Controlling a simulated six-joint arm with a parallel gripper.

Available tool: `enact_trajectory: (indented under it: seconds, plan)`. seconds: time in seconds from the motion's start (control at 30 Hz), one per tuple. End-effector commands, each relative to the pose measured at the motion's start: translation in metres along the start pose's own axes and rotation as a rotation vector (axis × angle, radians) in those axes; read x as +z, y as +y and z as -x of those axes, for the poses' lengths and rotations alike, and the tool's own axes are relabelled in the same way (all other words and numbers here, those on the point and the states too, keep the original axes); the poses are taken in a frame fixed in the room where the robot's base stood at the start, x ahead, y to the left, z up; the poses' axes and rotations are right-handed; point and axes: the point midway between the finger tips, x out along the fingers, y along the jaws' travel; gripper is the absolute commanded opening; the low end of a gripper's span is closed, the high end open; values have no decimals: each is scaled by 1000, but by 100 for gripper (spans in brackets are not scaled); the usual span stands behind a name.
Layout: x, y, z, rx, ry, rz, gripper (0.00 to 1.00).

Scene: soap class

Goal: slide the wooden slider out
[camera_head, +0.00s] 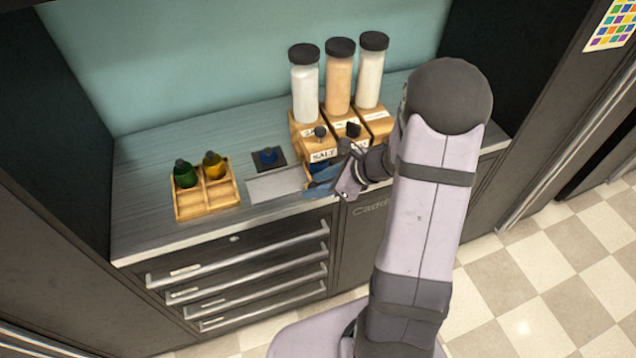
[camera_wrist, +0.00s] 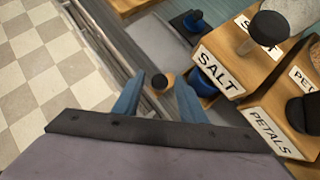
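The wooden slider (camera_wrist: 164,80) shows in the wrist view as a small round wooden end between my blue fingertips. It is low in front of the wooden block labelled SALT (camera_wrist: 240,62), which also shows in the head view (camera_head: 305,134). My gripper (camera_wrist: 160,92) is open, with a finger on each side of the slider's end; I cannot tell whether they touch it. In the head view my gripper (camera_head: 318,184) is at the SALT block's lower front, and its fingers and wrist hide most of the slider. A blue item (camera_wrist: 205,84) shows under the SALT block.
Neighbouring wooden dispensers include one labelled PETALS (camera_wrist: 272,128), with jars above. Left of my gripper are a pale plate (camera_head: 274,185) and a blue piece on a dark square (camera_head: 268,157). A wooden tray (camera_head: 207,206) with green and amber bottles stands farther left. Drawers (camera_head: 245,265) are below.

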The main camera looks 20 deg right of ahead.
Motion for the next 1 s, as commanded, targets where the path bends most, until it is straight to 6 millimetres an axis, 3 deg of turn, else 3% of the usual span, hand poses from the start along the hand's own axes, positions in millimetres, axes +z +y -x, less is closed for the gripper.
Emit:
enact_trajectory:
  seconds: [0.03,0.17,0.2,0.47,0.8,1.0]
  plan:
    - [0,0,0,0,0,0,33]
    - [0,0,0,0,0,0,2]
    - [0,0,0,0,0,0,0]
    - [7,10,-9,3,-2,6,0]
    - [46,66,-49,4,-4,11,0]
    - [60,85,-61,1,-3,5,0]
